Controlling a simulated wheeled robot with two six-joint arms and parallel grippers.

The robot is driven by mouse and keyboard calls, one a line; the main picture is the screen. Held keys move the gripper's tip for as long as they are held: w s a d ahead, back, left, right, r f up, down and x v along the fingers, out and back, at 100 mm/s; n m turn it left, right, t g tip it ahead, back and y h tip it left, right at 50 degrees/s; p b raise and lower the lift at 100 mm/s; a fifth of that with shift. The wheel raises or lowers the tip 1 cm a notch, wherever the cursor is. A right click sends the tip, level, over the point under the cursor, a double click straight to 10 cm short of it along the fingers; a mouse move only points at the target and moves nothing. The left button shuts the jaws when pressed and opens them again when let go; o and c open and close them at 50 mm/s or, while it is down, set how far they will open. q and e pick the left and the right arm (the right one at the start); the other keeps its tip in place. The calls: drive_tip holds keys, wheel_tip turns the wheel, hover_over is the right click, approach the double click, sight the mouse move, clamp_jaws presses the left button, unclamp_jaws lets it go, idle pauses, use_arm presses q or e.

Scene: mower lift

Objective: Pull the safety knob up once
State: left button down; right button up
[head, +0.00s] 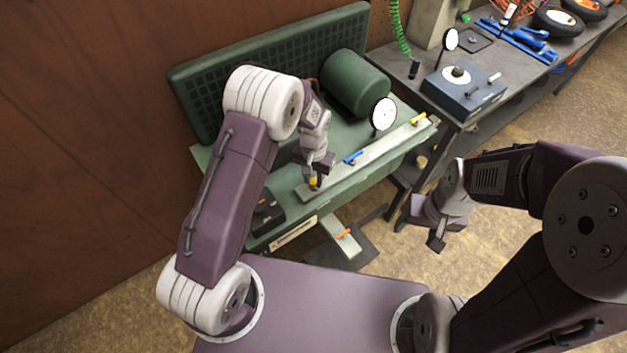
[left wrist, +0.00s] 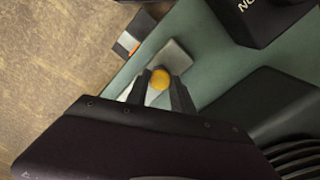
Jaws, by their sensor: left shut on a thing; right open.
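The safety knob (left wrist: 160,79) is yellow and sits at the near left end of the pale control strip on the green lift bench. My left gripper (left wrist: 160,90) is shut on it, one dark finger on each side. In the head view the left gripper (head: 315,178) points down at the strip, and the yellow knob (head: 313,181) shows at its fingertips. Whether the knob is raised or down cannot be told. My right gripper (head: 437,240) hangs over the floor to the right of the bench, open and empty.
The strip also carries a blue lever (head: 353,157) and a yellow lever (head: 417,119). A round white gauge (head: 383,114) and a green cylinder (head: 355,83) stand behind it. A pedal with an orange part (head: 343,233) is below the bench front. A workbench (head: 400,66) stands at the right.

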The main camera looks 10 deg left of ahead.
use_arm(q)
drive_tip(key=shift+r+p, duration=0.35)
drive_tip(key=shift+r, duration=0.05)
idle(0.7)
drive_tip(key=c, duration=1.1)
unclamp_jaws()
wheel_tip(320, 180, up, 8)
drive_tip(key=p, duration=0.6)
drive_tip(key=shift+p, duration=0.35)
